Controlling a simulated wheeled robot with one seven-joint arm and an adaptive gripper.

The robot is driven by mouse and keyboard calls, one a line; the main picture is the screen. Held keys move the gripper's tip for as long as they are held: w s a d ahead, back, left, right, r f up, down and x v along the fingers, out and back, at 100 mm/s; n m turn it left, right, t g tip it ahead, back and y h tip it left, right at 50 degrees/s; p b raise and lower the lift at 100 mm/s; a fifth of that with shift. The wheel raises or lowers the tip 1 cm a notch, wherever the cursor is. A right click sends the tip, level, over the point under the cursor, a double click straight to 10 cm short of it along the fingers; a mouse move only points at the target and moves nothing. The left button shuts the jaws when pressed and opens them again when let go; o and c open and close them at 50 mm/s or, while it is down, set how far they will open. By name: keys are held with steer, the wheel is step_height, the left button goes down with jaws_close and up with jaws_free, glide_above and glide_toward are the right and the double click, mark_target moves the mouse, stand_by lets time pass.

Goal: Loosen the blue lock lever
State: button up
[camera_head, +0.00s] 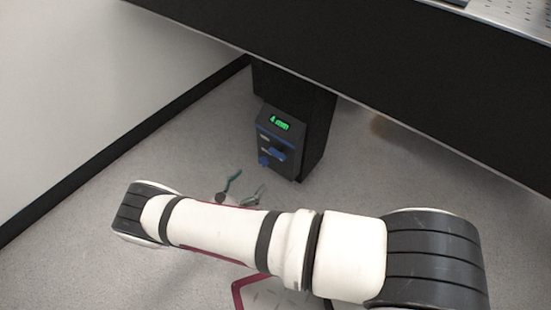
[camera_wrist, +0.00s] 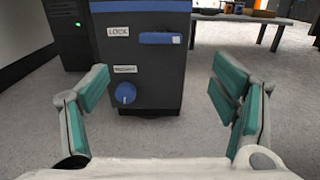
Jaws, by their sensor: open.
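The blue lock lever (camera_wrist: 160,38) lies horizontal on the dark front panel of a control box (camera_wrist: 145,70) in the wrist view, just right of a white LOCK label (camera_wrist: 118,32). It also shows in the head view (camera_head: 278,153), on the box (camera_head: 287,140) by the table leg. My gripper (camera_wrist: 165,90) is open and empty, its two green-padded fingers wide apart, one either side of the box front and lower than the lever. It touches nothing that I can see. In the head view its fingers (camera_head: 242,190) show partly beyond my arm.
A round blue knob (camera_wrist: 126,93) sits below the lever under a second label. A green readout (camera_head: 279,122) glows atop the box. The dark table edge (camera_head: 400,100) overhangs at right. A white wall (camera_head: 80,90) stands at left. Grey floor between is clear.

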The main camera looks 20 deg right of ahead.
mark_target(275, 156)
steer(key=b+x, duration=0.3)
steer(key=x, duration=1)
steer(key=shift+w+d, duration=0.15)
steer(key=shift+d, duration=0.1)
steer(key=c, duration=1.2)
